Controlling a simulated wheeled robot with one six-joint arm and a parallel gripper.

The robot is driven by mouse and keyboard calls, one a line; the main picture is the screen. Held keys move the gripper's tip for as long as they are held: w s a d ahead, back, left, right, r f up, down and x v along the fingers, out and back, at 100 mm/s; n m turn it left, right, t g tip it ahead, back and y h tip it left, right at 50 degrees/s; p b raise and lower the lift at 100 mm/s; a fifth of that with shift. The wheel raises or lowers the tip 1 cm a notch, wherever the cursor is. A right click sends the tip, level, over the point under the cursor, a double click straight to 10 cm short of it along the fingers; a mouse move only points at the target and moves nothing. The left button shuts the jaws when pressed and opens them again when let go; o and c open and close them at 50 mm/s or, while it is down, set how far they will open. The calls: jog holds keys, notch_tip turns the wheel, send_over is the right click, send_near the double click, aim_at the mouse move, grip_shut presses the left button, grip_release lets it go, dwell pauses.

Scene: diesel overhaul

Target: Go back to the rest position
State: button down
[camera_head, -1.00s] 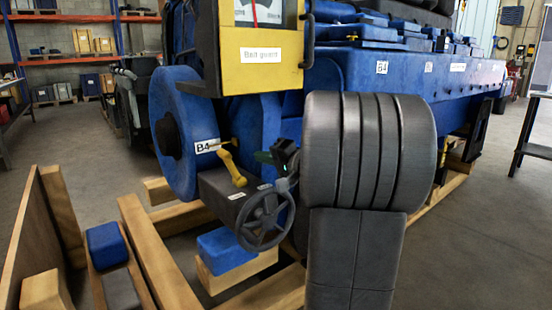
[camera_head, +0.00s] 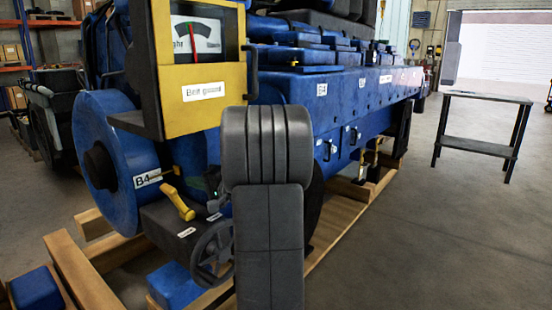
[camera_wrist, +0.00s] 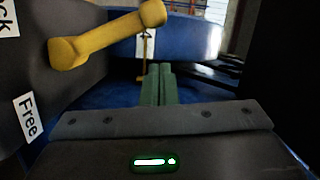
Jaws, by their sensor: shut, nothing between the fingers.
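In the wrist view my gripper (camera_wrist: 158,84) has its two green fingers together, with nothing between them. A yellow lever handle (camera_wrist: 105,38) is at the upper left of that view, apart from the fingers. In the head view the yellow lever (camera_head: 178,203) stands tilted on a dark box above a handwheel (camera_head: 212,250). My gripper is mostly hidden in the head view behind my own dark arm, close to the right of the lever.
The large blue engine (camera_head: 300,97) on wooden beams (camera_head: 341,215) fills the middle. A yellow gauge box (camera_head: 197,94) is mounted on its near end. A dark table (camera_head: 478,147) stands at the right. The floor at the right front is open.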

jog(key=shift+w+d+f+m+t+y+p, duration=0.1)
jog(key=shift+w+d+f+m+y+p, duration=0.2)
jog(key=shift+w+d+m+p, duration=0.5)
jog(key=shift+w+d+f+m+t+y+p, duration=0.2)
jog(key=shift+w+m+p, duration=0.55)
jog(key=shift+p, duration=0.75)
jog(key=shift+w+d+f+m+y+p, duration=0.2)
jog(key=shift+w+d+f+m+p, duration=0.15)
jog(key=shift+w+d+m+p, duration=0.5)
jog(key=shift+s+a, duration=0.2)
jog(key=shift+a, duration=0.05)
